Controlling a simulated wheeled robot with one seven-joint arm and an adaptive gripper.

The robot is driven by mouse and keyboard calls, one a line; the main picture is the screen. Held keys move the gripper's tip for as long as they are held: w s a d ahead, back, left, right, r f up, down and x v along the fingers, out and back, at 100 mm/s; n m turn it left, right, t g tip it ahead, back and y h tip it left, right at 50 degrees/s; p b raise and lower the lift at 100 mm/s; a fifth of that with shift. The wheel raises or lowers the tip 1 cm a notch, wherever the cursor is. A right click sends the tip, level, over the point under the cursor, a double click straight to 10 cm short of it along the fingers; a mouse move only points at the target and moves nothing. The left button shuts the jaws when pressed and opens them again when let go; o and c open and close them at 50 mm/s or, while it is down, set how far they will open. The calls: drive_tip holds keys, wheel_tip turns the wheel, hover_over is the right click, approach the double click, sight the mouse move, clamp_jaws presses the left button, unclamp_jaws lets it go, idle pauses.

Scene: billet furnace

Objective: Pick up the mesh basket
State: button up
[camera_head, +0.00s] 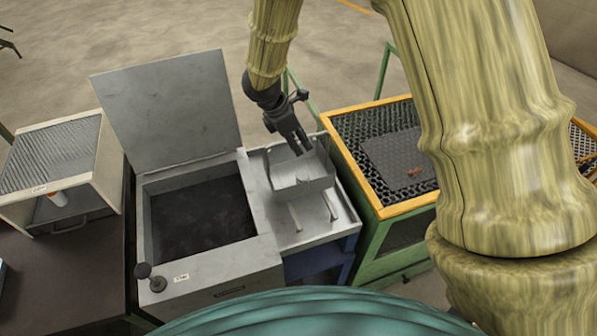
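A small grey open-topped basket (304,187) sits on the light grey metal tray stand right of the open furnace box. Its mesh is too fine to make out at this size. My dark gripper (300,151) points down at the basket's far part, with its fingertips at or just above the basket. Whether the fingers touch it, or are around any part of it, cannot be told. The finger gap is too small to read.
The furnace box (232,258) stands left, its lid (168,108) raised. A yellow-rimmed green mesh table (368,199) stands close on the right with a dark panel on it. A grey cabinet (104,180) stands far left.

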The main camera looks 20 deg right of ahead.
clamp_jaws()
drive_tip(key=shift+w+r+p, duration=0.1)
drive_tip(key=shift+r+p, duration=0.1)
drive_tip(key=shift+p, duration=0.15)
idle(0.4)
